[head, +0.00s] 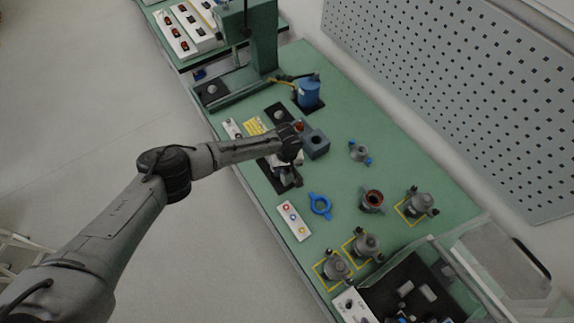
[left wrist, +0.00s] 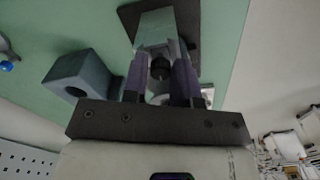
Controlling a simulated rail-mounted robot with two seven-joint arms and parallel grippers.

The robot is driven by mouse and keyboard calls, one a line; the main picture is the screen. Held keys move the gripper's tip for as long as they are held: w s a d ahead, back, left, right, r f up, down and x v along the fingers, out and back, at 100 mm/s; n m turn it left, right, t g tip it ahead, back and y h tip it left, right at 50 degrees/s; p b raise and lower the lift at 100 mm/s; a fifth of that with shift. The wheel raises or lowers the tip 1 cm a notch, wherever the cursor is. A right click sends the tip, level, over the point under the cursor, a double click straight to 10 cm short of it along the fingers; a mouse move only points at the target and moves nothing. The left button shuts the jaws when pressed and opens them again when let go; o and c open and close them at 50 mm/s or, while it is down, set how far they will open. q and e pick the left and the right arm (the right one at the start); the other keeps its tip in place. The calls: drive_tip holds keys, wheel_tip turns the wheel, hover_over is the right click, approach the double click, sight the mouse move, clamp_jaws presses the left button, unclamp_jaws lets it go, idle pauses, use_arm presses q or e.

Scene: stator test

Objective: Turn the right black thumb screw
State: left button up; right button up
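In the head view my left gripper (head: 286,174) points down over the small grey fixture on the black base plate (head: 265,172). The arm and gripper hide most of this fixture. In the left wrist view the two purple fingers (left wrist: 161,75) stand apart, one on each side of a round black thumb screw (left wrist: 160,68). The screw is at the near end of a grey-green block (left wrist: 158,28). I cannot tell whether the fingers touch the screw. No other thumb screw is clear to see. My right gripper is not in view.
A blue-grey block with a hole (head: 317,145) stands close beside the gripper, also in the left wrist view (left wrist: 80,78). A green press (head: 250,40) stands behind.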

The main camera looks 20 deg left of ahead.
use_arm(q)
drive_tip(key=o, duration=0.3)
drive_tip(key=shift+o, duration=0.2)
wheel_tip(320, 180, up, 14)
drive_tip(key=shift+p, duration=0.35)
drive_tip(key=shift+f, duration=0.1)
